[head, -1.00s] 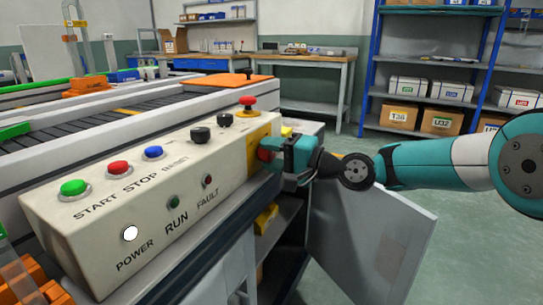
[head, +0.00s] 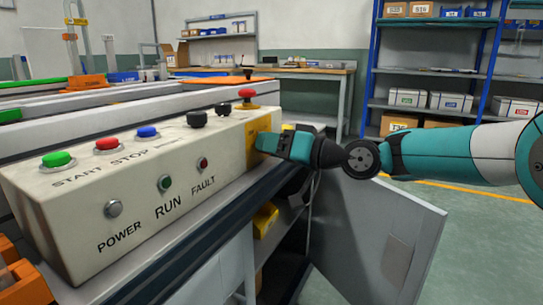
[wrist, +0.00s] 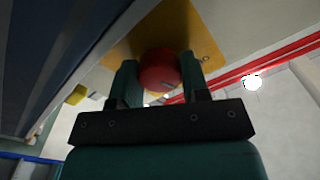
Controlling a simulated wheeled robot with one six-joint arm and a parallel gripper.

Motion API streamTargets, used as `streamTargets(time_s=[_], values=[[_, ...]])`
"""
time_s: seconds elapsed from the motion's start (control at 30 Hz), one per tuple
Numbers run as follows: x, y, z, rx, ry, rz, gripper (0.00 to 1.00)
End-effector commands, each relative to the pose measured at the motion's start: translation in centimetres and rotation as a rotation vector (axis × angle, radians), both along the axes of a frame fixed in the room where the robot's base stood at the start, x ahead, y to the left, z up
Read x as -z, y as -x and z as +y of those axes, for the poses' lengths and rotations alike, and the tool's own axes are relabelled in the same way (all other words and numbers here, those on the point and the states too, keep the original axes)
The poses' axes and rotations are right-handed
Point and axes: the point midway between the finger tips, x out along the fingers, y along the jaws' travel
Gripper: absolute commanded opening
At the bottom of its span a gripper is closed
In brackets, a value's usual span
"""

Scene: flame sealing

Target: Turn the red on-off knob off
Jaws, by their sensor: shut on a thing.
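The red on-off knob (wrist: 160,70) sits on a yellow plate (wrist: 133,38) and is round and red in the wrist view. My gripper (wrist: 158,64) is shut on it, with one finger on each side. In the head view, my gripper (head: 264,143) reaches the yellow plate (head: 256,138) at the right end of the cream control box (head: 85,205), and its fingers hide the knob.
Green START (head: 57,159), red STOP (head: 107,144) and blue (head: 147,132) buttons line the box top. A red mushroom button (head: 247,93) stands above the plate. An open grey cabinet door (head: 385,240) hangs below my arm. Shelves stand behind.

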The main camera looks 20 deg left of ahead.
Motion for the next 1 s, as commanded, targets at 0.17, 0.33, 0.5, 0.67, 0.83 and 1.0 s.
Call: streamTargets(time_s=[0.17, 0.33, 0.5, 0.67, 0.83, 1.0], values=[[0.48, -0.09, -0.08, 0.002, 0.014, -0.162, 0.18], [0.41, -0.08, -0.09, 0.002, 0.024, -0.299, 0.18], [0.35, -0.08, -0.08, 0.000, 0.033, -0.408, 0.18], [0.23, -0.08, -0.08, 0.001, 0.038, -0.478, 0.18], [0.14, -0.07, -0.09, 0.001, 0.043, -0.521, 0.18], [0.07, -0.08, -0.08, 0.001, 0.044, -0.538, 0.18]])
